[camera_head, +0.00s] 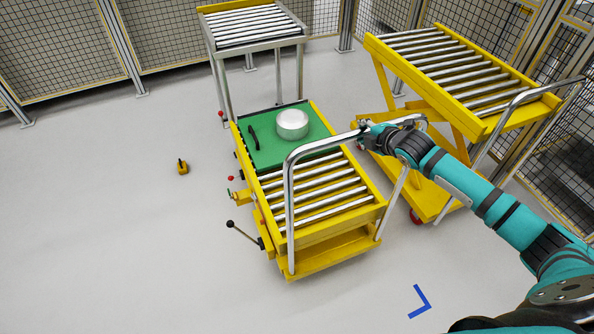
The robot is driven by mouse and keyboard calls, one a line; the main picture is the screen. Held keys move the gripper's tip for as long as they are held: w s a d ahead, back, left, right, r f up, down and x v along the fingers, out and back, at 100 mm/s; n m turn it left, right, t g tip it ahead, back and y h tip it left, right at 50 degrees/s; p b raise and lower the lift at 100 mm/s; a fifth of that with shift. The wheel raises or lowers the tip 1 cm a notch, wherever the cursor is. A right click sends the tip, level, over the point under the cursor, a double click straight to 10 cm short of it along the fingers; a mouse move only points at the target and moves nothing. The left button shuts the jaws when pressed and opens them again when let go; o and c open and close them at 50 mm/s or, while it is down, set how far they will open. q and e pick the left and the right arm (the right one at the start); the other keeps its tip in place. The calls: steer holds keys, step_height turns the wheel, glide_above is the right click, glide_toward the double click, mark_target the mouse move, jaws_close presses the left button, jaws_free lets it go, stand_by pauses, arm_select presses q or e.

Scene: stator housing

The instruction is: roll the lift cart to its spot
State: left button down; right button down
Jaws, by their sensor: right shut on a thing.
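A low yellow roller cart (330,255) stands in the middle, with a bent metal push handle (288,195) at its near end. A green plate (270,160) with a silver round housing (292,124) lies on its far part. My right gripper (368,132) is at the top bar of this handle and shut on it; the wrist hides part of the bar. A taller yellow roller cart (450,70) on slanted legs, with red wheels and its own handle, stands to the right. I cannot tell from looks alone which is the lift cart. My left gripper is out of view.
A roller stand (250,28) stands just behind the middle cart. Mesh fencing (60,50) closes the back and right. A small yellow object (182,166) lies on the floor at left. A blue corner mark (422,300) is at front right. The left floor is mostly clear.

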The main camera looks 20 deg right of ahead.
steer(key=shift+w+d+r, duration=0.1)
steer(key=shift+r, duration=0.55)
steer(key=shift+w+f, duration=0.15)
steer(key=shift+f, duration=0.1)
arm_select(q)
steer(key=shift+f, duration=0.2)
arm_select(e)
steer(key=shift+s+f, duration=0.2)
steer(key=shift+f, duration=0.1)
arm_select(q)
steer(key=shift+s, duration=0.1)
arm_select(e)
steer(key=shift+s+f, duration=0.1)
steer(key=shift+f, duration=0.05)
